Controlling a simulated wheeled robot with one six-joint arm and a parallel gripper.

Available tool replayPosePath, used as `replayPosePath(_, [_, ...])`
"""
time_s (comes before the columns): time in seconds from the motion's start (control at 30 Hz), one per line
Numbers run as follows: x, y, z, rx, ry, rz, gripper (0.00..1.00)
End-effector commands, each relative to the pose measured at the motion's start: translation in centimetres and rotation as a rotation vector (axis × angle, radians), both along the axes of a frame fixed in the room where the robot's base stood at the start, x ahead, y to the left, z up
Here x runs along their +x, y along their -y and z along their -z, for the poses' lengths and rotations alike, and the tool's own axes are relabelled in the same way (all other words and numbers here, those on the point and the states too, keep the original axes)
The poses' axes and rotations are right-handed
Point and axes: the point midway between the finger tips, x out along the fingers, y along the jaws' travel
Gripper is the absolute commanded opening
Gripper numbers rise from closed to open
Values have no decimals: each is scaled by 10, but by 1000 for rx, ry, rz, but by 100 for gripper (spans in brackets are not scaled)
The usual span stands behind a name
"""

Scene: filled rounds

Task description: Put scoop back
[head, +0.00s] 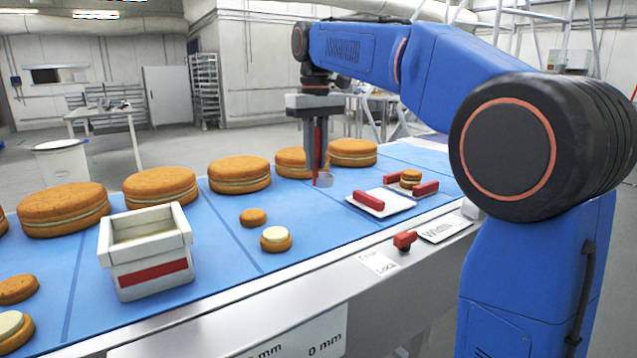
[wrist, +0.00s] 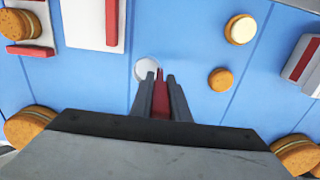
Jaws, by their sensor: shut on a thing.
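My gripper (head: 316,165) hangs over the blue belt, pointing down, shut on the red handle of the scoop. The scoop's pale grey bowl (head: 323,180) shows just below the fingertips, over the belt right of centre. In the wrist view the fingers (wrist: 158,95) close around the red handle, and the scoop's round bowl (wrist: 147,68) shows beyond the tips. Whether the bowl touches the belt I cannot tell. A white tub (head: 150,285) with a red band and pale filling stands at the left front of the belt, apart from the gripper.
A small plain round (head: 253,216) and a cream-topped round (head: 275,239) lie between tub and scoop. Several large filled rounds (head: 240,174) line the back. A red knob (head: 404,240) is in front.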

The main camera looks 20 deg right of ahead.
Motion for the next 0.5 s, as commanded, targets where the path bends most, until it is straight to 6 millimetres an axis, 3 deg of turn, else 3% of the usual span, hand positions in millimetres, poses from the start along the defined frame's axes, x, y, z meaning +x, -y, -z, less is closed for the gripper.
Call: replayPosePath(0.5, [-1,0,52,0,0,1,0])
